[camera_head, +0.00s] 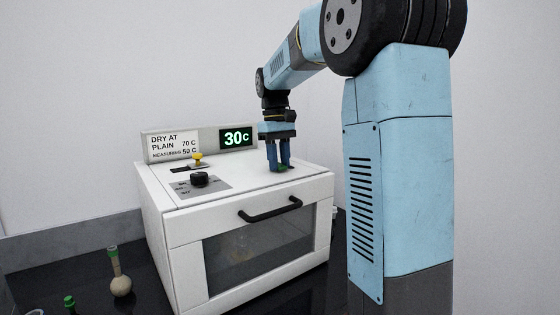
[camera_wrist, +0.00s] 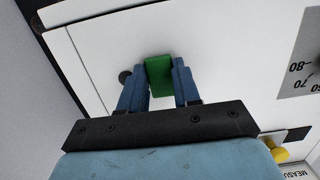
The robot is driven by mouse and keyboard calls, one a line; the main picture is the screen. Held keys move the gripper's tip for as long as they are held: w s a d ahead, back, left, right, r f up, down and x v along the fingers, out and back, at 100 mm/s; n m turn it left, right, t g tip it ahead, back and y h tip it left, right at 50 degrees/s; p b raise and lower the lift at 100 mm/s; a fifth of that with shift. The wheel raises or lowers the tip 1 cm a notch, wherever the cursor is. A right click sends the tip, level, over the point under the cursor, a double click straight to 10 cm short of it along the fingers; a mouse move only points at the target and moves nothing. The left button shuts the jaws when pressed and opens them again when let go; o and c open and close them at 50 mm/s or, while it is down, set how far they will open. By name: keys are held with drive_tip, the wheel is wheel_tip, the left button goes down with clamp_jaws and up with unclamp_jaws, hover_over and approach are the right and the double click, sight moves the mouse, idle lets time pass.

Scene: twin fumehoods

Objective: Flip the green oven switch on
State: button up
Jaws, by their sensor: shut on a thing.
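The white oven (camera_head: 252,193) stands on a dark bench, with a display reading 30 C at its back. The green switch (camera_head: 282,168) is on the right part of the oven's top. In the wrist view the green switch (camera_wrist: 159,76) sits between the blue fingers. My gripper (camera_head: 279,166) points down over the switch. In the wrist view my gripper (camera_wrist: 160,84) is shut on the green switch, one finger on each side. The switch's base is partly hidden by the fingers.
A black dial (camera_head: 200,179) and a yellow-topped knob (camera_head: 198,158) are on the oven's top left. A black door handle (camera_head: 270,209) juts from the front. A stoppered flask (camera_head: 120,284) and a green-capped item (camera_head: 69,302) stand on the bench at left.

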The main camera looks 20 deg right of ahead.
drive_tip(key=shift+w+a+g+h, duration=0.1)
drive_tip(key=shift+w+g+h, duration=0.1)
drive_tip(key=shift+g, duration=0.6)
drive_tip(key=shift+w+g+h, duration=0.2)
drive_tip(key=shift+g, duration=0.6)
drive_tip(key=shift+r, duration=0.1)
drive_tip(key=o, duration=1.1)
drive_tip(key=shift+c, duration=0.2)
drive_tip(key=v, duration=0.7)
drive_tip(key=shift+w, duration=0.2)
drive_tip(key=shift+r, duration=0.1)
